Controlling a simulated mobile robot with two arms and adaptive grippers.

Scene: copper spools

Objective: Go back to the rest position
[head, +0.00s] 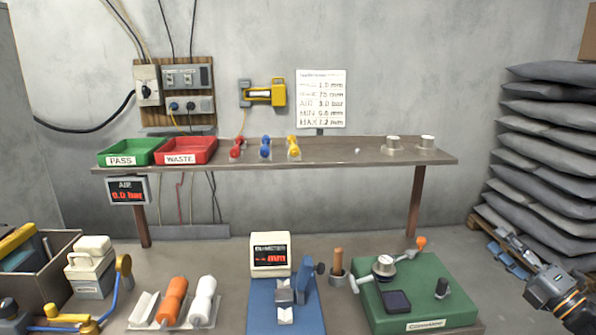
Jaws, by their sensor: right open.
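My right gripper (508,254) is at the lower right, its arm coming in from the right edge. Its fingers are apart with nothing between them, and it touches nothing that I can see. It is to the right of the green base (440,315), in front of the stacked sacks.
The bench holds a blue fixture (262,310), a meter display (270,256), orange (172,300) and white spools (203,300), and a crate (62,245). A shelf (340,158) carries a green PASS tray (130,151) and a red WASTE tray (186,150). Grey sacks (550,140) are stacked right.

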